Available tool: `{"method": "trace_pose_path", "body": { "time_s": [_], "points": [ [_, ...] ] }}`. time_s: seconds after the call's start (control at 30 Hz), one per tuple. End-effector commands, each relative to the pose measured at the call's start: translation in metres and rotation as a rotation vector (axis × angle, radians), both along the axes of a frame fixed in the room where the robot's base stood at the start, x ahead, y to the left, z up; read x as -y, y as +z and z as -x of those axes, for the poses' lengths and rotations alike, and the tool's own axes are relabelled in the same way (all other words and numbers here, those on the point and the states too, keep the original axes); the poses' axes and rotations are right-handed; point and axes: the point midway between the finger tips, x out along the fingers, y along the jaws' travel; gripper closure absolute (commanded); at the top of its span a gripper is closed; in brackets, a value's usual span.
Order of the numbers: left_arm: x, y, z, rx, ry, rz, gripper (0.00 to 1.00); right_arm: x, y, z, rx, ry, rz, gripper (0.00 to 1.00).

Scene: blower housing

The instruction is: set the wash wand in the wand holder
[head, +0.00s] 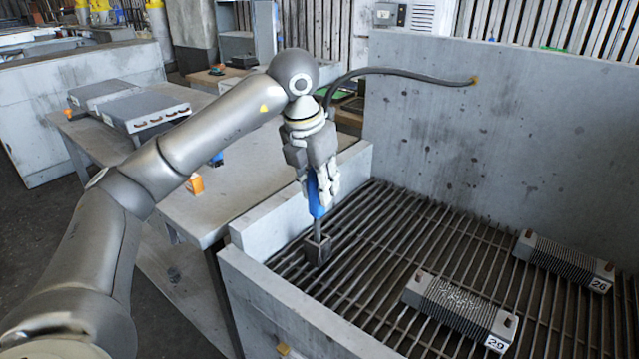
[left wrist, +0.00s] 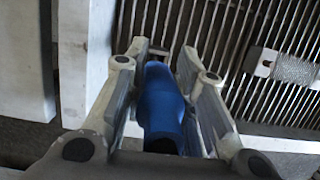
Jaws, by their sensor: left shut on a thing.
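The wash wand (head: 317,198) has a blue grip and a thin grey lower tube, and it hangs close to upright. My left gripper (head: 323,190) is shut on the blue grip, which also shows between the fingers in the left wrist view (left wrist: 160,105). A dark hose (head: 400,71) runs from behind the gripper to the basin's back wall. My right gripper is not in view.
The basin has grey walls (head: 430,130) and a bar grate (head: 375,250). Two finned blocks, marked 29 (head: 458,308) and 26 (head: 565,262), lie on the grate. A bench (head: 255,170) stands left of the basin, with grey units (head: 130,105) and an orange piece (head: 195,184).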

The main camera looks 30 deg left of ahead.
Motion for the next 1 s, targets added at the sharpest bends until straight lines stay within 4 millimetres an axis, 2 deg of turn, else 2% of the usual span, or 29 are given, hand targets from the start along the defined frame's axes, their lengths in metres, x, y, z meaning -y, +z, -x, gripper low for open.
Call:
{"method": "trace_pose_path", "body": {
  "time_s": [0.37,0.8,1.0],
  "points": [
    [0.000,-0.001,0.000,0.001,0.000,0.000,1.00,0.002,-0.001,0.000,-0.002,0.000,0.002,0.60],
    [0.000,-0.015,0.000,0.002,0.000,0.000,1.00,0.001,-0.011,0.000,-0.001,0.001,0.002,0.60],
    [0.000,-0.016,0.000,0.002,0.000,0.000,1.00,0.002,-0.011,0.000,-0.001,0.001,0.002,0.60]
  ]
}}
